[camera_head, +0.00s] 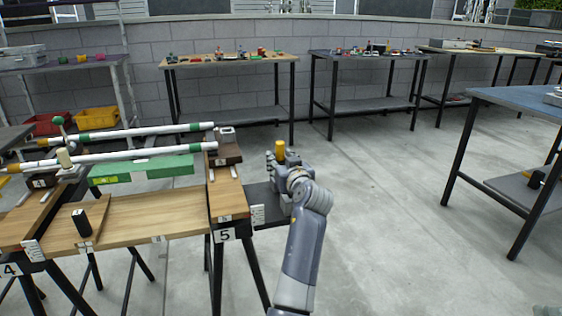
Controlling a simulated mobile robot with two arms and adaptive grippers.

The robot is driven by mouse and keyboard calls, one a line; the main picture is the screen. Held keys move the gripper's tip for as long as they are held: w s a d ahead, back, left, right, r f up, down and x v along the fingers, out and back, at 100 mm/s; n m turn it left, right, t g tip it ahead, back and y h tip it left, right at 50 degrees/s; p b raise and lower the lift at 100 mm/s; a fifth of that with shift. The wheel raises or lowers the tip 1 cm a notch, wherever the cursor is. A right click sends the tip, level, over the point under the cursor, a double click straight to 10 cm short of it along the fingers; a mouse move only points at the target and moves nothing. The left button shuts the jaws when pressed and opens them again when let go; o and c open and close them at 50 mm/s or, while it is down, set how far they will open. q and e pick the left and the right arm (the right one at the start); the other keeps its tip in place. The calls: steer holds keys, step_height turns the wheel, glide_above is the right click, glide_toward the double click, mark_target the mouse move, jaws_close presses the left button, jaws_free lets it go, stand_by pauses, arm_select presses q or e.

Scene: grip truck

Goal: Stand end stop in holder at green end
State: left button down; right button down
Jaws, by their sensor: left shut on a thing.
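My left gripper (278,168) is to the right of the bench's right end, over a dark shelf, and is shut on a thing. A yellow cylinder (281,151) shows at its fingers; the fingers and wrist hide what is below. Two white pipes lie across the bench on supports. The far pipe (150,132) and the near pipe (140,155) have green bands at their right ends and yellow bands at the left. A brown support block (226,157) with a grey fitting (227,135) stands by the green ends. My right gripper is not in view.
A dark shelf (262,194) juts from the wooden bench (135,216). A black block (82,222) stands on a board there. A green box (145,170) lies below the near pipe. Other tables (230,60) line the wall; the floor (400,230) at right is clear.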

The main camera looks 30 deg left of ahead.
mark_target(281, 143)
arm_select(q)
steer(key=shift+a+f, duration=0.1)
steer(key=shift+f, duration=0.05)
steer(key=c, duration=1.1)
jaws_free()
steer(key=shift+o, duration=0.6)
step_height(281, 143, up, 10)
steer(key=shift+r, duration=0.1)
